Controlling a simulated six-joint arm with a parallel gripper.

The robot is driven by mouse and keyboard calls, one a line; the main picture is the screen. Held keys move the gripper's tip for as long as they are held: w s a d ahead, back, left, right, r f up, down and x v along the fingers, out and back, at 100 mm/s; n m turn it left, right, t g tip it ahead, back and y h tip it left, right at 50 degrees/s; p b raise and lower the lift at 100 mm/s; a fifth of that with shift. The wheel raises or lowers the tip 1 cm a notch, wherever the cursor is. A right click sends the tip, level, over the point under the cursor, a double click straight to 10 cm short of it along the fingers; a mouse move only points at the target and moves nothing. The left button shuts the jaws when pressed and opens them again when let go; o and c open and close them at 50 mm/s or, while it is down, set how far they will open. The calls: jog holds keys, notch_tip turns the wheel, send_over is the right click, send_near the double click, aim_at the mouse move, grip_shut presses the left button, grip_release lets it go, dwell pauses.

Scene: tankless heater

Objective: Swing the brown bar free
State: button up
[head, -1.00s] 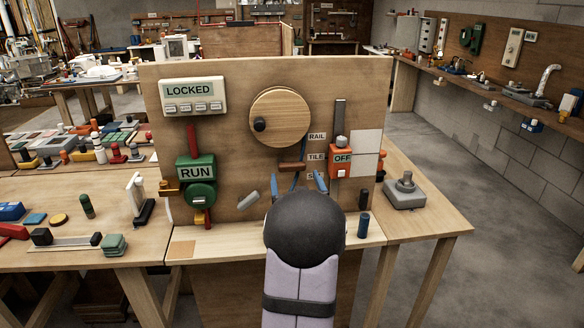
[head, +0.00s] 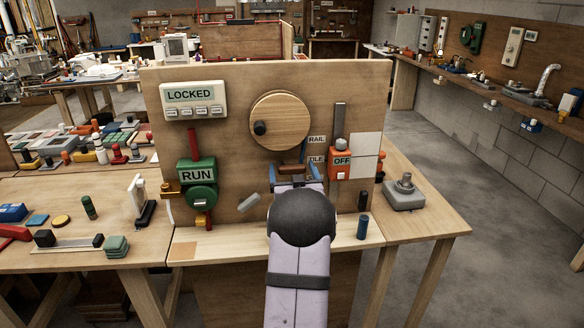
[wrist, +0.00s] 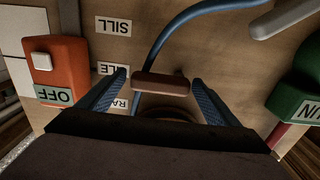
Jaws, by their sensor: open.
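The brown bar (head: 291,168) is a short dark block on the upright wooden board, below the round wooden disc (head: 280,120). In the wrist view the bar (wrist: 160,84) lies crosswise between my two blue fingers, with a gap showing on each side. A blue hose (wrist: 165,40) runs beside and behind it. My gripper (head: 294,170) is open in front of the board, and its fingers (wrist: 158,82) show on both sides of the bar. Whether the fingertips reach past the bar's depth, I cannot tell. My wrist hides the lower part of the board.
An orange OFF switch (head: 341,172) stands just right of my gripper, with RAIL and TILE labels beside it. A green RUN unit (head: 198,180) and a LOCKED panel (head: 191,98) are on the left. A grey handle (head: 248,203) slants at lower left.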

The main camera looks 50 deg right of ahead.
jog(key=shift+w+d, duration=0.15)
jog(key=shift+w, duration=0.05)
jog(key=shift+c, duration=0.7)
jog(key=c, duration=1.4)
jog(key=shift+f, duration=0.1)
jog(key=m+b, duration=0.1)
jog(key=m, duration=0.1)
jog(key=f+m+b, duration=0.1)
jog(key=m, duration=0.1)
jog(key=shift+f, duration=0.1)
jog(key=shift+w+a+f+m+b, duration=0.1)
jog(key=shift+f+m+b, duration=0.15)
jog(key=shift+m, duration=0.6)
jog(key=shift+w+a+f+m+b, duration=0.1)
jog(key=shift+m+b, duration=0.2)
jog(key=shift+m, duration=0.5)
jog(key=shift+w+a+f+m+b, duration=0.1)
jog(key=shift+f+m+b, duration=0.15)
jog(key=shift+m, duration=0.6)
jog(key=o, duration=1.5)
